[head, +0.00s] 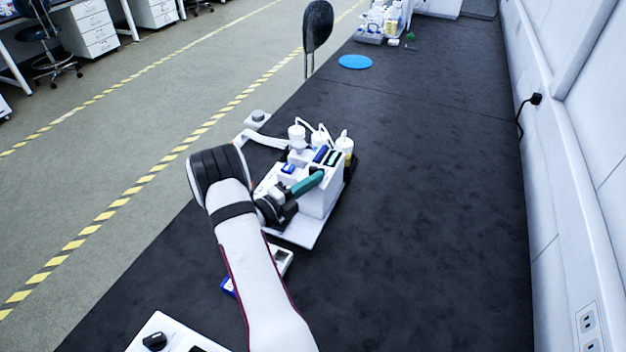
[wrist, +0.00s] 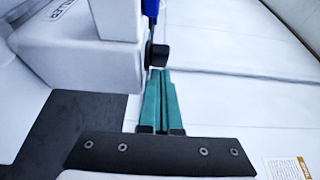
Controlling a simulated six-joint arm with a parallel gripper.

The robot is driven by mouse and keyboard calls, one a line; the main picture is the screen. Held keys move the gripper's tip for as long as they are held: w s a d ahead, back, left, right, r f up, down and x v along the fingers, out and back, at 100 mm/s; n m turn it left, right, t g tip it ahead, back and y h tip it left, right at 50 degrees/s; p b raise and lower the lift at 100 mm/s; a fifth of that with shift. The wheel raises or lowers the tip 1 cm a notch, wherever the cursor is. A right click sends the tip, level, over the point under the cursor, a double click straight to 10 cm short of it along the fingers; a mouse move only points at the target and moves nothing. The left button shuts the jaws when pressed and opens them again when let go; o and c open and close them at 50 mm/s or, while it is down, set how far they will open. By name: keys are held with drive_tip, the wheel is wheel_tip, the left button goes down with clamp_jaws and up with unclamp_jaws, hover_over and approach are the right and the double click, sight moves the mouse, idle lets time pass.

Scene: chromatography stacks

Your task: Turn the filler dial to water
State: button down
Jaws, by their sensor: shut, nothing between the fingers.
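The filler is a white machine (head: 318,199) in the middle of the black bench, with bottles at its back. In the wrist view its white body (wrist: 85,62) carries partly cut-off lettering. A small black knob (wrist: 159,55), which looks like the dial, sticks out beside the body. My gripper (head: 318,176) has teal fingers and is shut and empty at the filler's front. In the wrist view the fingertips (wrist: 160,72) lie just below the knob; whether they touch it I cannot tell. The dial's setting and any water mark are not readable, and my gripper hides the dial in the head view.
White-capped bottles (head: 345,145) and blue and dark green pieces crowd the filler's top and back. A white box with a black knob (head: 154,341) stands at the near left. A blue disc (head: 355,62) lies farther back. The bench right of the filler is clear.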

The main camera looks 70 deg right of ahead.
drive_tip(key=shift+s+d+n+t, duration=0.1)
drive_tip(key=shift+d+n+t, duration=0.1)
drive_tip(key=shift+n+t, duration=0.15)
drive_tip(key=shift+d+n+t+h, duration=0.25)
drive_tip(key=shift+n+t+h, duration=0.25)
drive_tip(key=shift+t, duration=0.45)
drive_tip(key=shift+s+n+t, duration=0.2)
drive_tip(key=shift+n+t, duration=0.45)
drive_tip(key=shift+t, duration=0.25)
drive_tip(key=shift+d+r, duration=0.1)
drive_tip(key=shift+d, duration=0.05)
drive_tip(key=shift+s+d, duration=0.15)
